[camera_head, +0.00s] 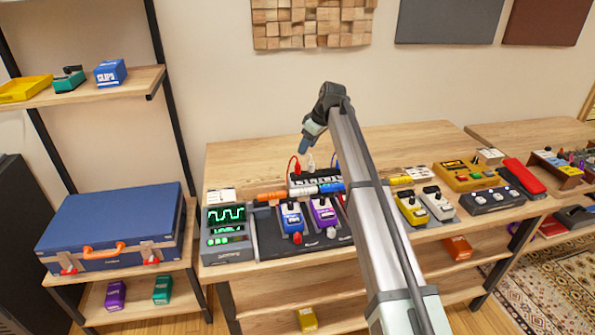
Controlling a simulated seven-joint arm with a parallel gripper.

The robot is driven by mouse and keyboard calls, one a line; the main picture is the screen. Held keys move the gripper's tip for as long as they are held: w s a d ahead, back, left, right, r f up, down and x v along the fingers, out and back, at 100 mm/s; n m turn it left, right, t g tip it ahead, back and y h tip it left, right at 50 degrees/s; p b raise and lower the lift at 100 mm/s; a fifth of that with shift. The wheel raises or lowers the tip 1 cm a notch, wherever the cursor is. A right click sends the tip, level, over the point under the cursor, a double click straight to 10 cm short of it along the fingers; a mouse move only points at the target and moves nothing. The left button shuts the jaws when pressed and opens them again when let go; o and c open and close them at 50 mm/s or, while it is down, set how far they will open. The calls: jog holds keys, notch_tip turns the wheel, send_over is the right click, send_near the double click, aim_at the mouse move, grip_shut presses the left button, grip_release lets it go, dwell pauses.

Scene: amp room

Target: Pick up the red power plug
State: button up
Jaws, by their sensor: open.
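A red power plug (295,167) with a thin red cable stands at the left end of the dark power strip (302,191), behind the pedals on the wooden table. A white plug (311,163) is just to its right, and a blue cable (336,165) rises further right. My gripper (303,149) is above the red plug, pointing down and slightly left. It is open, and nothing shows in it. The fingers are small and dark in this view. The exact gap between the fingertips and the red plug cannot be told.
Blue (291,218) and purple (323,213) pedals stand in front of the strip. A green-screened device (226,232) is at left, and yellow (410,207) and white (438,203) pedals are at right. The table's back left (245,160) is clear. A blue case (110,225) lies left.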

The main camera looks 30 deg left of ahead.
aim_at(299, 164)
jog(key=x, duration=1.2)
jog(key=shift+w+d, duration=0.1)
jog(key=shift+d, duration=0.05)
grip_shut()
